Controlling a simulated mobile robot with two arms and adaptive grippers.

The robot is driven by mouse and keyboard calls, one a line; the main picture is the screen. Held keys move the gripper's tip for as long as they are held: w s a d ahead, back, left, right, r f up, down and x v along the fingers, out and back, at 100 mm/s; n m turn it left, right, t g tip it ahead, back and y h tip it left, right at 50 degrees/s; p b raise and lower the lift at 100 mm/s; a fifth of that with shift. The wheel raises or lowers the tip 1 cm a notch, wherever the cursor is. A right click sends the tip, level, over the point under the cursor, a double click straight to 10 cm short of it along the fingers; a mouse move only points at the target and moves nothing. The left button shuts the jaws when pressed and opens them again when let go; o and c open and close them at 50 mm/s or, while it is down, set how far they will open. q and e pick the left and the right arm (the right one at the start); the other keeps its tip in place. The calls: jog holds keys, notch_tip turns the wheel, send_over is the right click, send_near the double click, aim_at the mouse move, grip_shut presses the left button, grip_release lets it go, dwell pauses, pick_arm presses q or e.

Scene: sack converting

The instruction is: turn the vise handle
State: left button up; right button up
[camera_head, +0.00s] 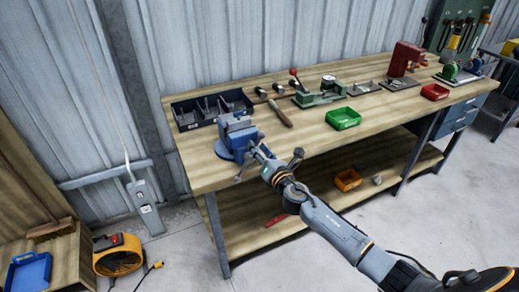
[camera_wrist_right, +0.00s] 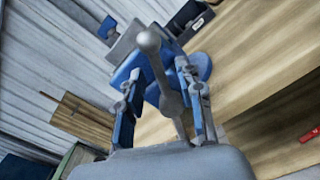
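The blue vise (camera_head: 237,132) is mounted at the left front corner of the workbench. Its grey vise handle, a bar with a ball end, shows large in the right wrist view (camera_wrist_right: 157,68). My right gripper (camera_head: 262,158) is at the front of the vise. In the wrist view my right gripper (camera_wrist_right: 160,102) is open, with one finger on each side of the handle bar. I cannot tell whether either finger touches the bar. The handle's lower end is hidden by the gripper body. My left gripper is out of view.
The workbench (camera_head: 205,172) holds a black bin rack (camera_head: 212,108), a wooden-handled tool (camera_head: 280,113), a green tray (camera_head: 343,118), a red tray (camera_head: 434,92) and a red press (camera_head: 405,58).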

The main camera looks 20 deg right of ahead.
jog(key=shift+c, duration=0.4)
grip_shut()
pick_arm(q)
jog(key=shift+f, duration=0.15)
pick_arm(e)
jog(key=shift+d+f, duration=0.1)
